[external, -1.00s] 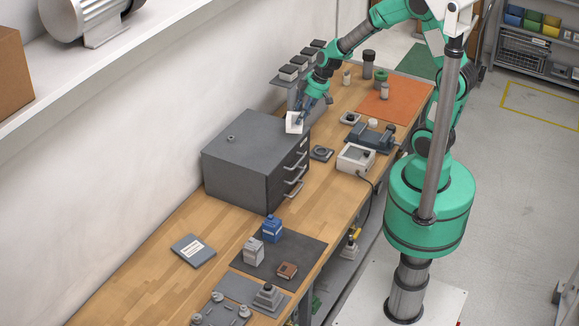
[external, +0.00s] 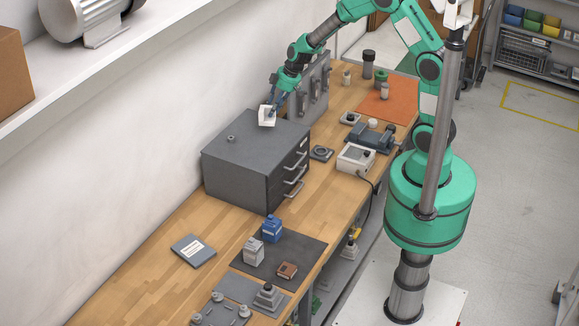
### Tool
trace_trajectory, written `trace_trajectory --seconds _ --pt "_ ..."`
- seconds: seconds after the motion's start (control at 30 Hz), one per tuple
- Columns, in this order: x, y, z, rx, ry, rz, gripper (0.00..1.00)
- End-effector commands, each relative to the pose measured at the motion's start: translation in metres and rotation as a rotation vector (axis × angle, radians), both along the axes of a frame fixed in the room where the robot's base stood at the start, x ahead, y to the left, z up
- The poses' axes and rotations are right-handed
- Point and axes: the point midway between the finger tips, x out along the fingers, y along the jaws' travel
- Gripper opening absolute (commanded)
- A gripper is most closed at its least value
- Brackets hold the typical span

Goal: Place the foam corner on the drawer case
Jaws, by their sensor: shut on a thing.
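The foam corner (external: 266,117) is a small white block. My gripper (external: 271,107) is shut on it. It is over the far part of the top of the drawer case (external: 240,147), near the back edge. I cannot tell whether the foam corner touches the top or hangs just above it. The drawer case is a dark grey box with several light handles on its right side, standing on the wooden bench.
A small grey ring-like part (external: 231,138) lies on the case top, left of the foam corner. A grey upright rack (external: 311,95) stands behind the case. A white box device (external: 356,158) stands to the right. The middle of the case top is clear.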

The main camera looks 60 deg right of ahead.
Motion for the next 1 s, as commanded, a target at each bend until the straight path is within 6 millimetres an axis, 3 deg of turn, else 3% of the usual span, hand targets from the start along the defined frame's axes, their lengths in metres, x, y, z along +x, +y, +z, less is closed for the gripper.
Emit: trace_trajectory --seconds 0.23,0.67,1.0 --pt "0.019 -0.001 -0.001 0.000 0.000 -0.001 0.12" --pt "0.020 -0.001 -0.004 0.000 0.000 -0.001 0.12" --pt "0.020 -0.001 -0.034 0.000 0.001 0.000 0.12"
